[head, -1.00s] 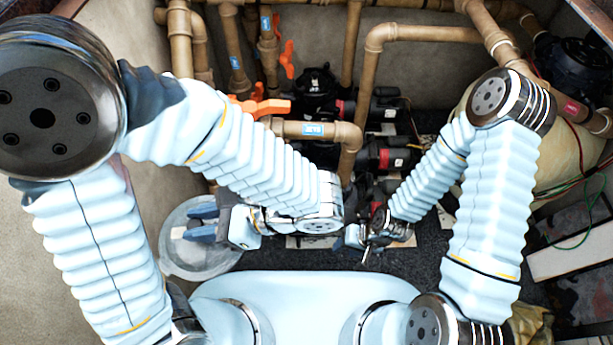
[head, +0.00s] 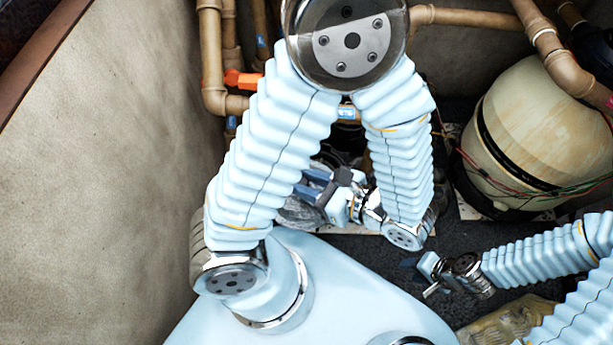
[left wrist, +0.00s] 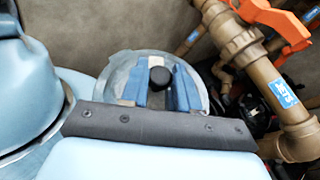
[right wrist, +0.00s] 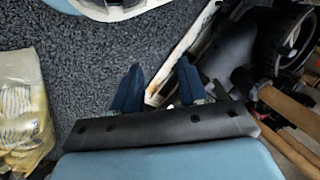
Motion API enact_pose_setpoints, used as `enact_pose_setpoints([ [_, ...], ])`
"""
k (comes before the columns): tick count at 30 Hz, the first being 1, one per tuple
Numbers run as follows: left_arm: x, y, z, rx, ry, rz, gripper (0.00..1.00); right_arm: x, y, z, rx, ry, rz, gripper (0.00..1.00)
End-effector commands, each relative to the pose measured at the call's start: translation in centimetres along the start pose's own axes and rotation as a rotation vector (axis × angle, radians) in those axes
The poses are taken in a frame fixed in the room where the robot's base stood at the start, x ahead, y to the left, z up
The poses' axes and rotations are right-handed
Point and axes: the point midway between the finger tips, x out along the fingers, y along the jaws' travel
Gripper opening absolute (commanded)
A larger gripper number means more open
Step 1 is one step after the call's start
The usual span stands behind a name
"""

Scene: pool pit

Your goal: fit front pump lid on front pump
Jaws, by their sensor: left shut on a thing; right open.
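The front pump lid is a clear round disc with a black knob. It shows in the left wrist view (left wrist: 118,75) and partly, beside the fingers, in the head view (head: 296,213). My left gripper (head: 311,186) is shut on the lid, with its blue fingers (left wrist: 160,88) on either side of the knob. My right gripper (head: 417,277) is open and empty above the dark floor, its fingers (right wrist: 155,88) apart. The front pump is mostly hidden behind my left arm in the head view; I cannot tell which dark part is it.
Brown pipes (head: 465,17) and an orange valve handle (head: 243,79) stand at the back. A beige tank (head: 535,125) stands at right, with thin wires before it. A pale wall (head: 110,150) fills the left. A yellowish bag (head: 505,322) lies at lower right. Dark floor is clear between.

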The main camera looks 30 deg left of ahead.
Motion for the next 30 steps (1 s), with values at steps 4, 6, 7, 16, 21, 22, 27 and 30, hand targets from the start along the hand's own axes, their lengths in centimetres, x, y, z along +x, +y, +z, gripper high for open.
enact_pose_setpoints([
  [4, 1.7, -0.5, -3.1, 0.000, -0.001, 0.002, 0.00, 2.8, 1.2, 0.0, 0.004, 0.001, 0.002, 0.43],
  [6, 2.3, -0.8, -4.2, 0.000, -0.001, 0.001, 0.00, 3.8, 1.6, 0.0, 0.005, 0.002, 0.004, 0.43],
  [7, 2.5, -0.9, -4.6, 0.000, -0.001, 0.001, 0.00, 4.2, 1.8, 0.0, 0.006, 0.003, 0.004, 0.43],
  [16, 5.0, -1.9, -9.0, 0.001, -0.001, 0.002, 0.00, 7.7, 4.7, -0.8, 0.026, 0.027, 0.025, 0.43],
  [21, 6.5, -2.6, -11.5, 0.000, 0.000, 0.002, 0.00, 9.8, 6.2, -1.2, 0.034, 0.037, 0.033, 0.43],
  [22, 6.7, -2.7, -11.9, 0.000, 0.000, 0.002, 0.00, 10.2, 6.5, -1.2, 0.035, 0.039, 0.035, 0.43],
  [27, 8.1, -3.3, -14.4, 0.000, 0.000, 0.001, 0.00, 12.6, 7.0, -1.1, 0.033, 0.030, 0.028, 0.43],
  [30, 9.0, -3.6, -15.8, 0.000, -0.001, 0.002, 0.00, 14.0, 7.4, -1.0, 0.032, 0.026, 0.025, 0.43],
])
